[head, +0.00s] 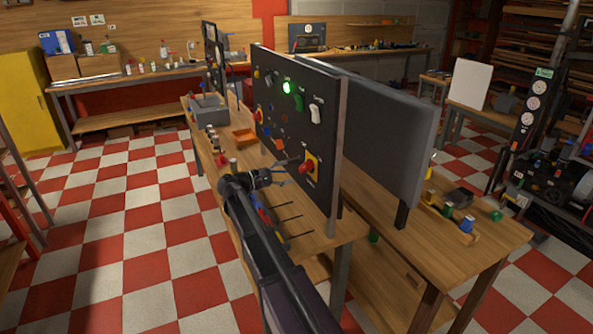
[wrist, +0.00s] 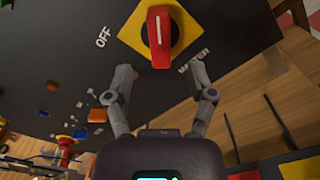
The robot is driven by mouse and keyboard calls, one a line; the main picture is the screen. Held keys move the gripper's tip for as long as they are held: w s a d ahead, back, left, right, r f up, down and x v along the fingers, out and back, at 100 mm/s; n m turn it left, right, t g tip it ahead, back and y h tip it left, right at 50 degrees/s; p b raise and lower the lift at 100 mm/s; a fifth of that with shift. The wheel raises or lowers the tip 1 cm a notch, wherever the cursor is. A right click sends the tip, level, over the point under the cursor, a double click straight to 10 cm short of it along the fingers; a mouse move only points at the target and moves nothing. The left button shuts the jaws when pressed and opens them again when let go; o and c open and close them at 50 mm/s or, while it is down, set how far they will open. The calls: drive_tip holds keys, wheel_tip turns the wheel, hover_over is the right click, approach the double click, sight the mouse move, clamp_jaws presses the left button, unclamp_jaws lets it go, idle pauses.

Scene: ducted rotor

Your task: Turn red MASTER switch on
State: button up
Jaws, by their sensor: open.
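The red MASTER switch (head: 307,167) is a rotary knob on a yellow plate, low on the near end of the black upright panel (head: 300,135). In the wrist view the red knob (wrist: 158,35) stands at top centre, with a white line along it and an "OFF" label to its left. A second label beside the plate is partly covered by a finger. My gripper (head: 284,178) is in front of the panel, just left of the knob. In the wrist view my gripper (wrist: 161,72) is open and empty, its fingertips spread below the knob and apart from it.
A lit green lamp (head: 288,87) and white switches (head: 315,114) sit higher on the panel. The wooden bench (head: 330,225) below carries an orange tray (head: 244,136) and dark rods. A second grey panel (head: 385,130) stands behind. Checkered floor lies open at left.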

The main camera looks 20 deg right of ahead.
drive_tip(key=shift+s+a, duration=0.1)
drive_tip(key=shift+a, duration=2.3)
drive_tip(key=s+f+m+y+p, duration=0.35)
drive_tip(key=s+f+y, duration=0.6)
drive_tip(key=s, duration=0.35)
drive_tip(key=s+a+f+m+y, duration=0.2)
drive_tip(key=s+a+y, duration=0.2)
drive_tip(key=s+a, duration=0.1)
drive_tip(key=s+a+f+m+y+p, duration=0.1)
drive_tip(key=s+a+f+m+y, duration=0.1)
drive_tip(key=s, duration=0.5)
drive_tip(key=a+m+y, duration=0.1)
drive_tip(key=a+y, duration=0.1)
drive_tip(key=a, duration=0.1)
drive_tip(key=shift+a+f+m+g, duration=0.2)
drive_tip(key=shift+a+m+g, duration=0.1)
drive_tip(key=shift+a+m, duration=0.1)
drive_tip(key=shift+y, duration=0.25)
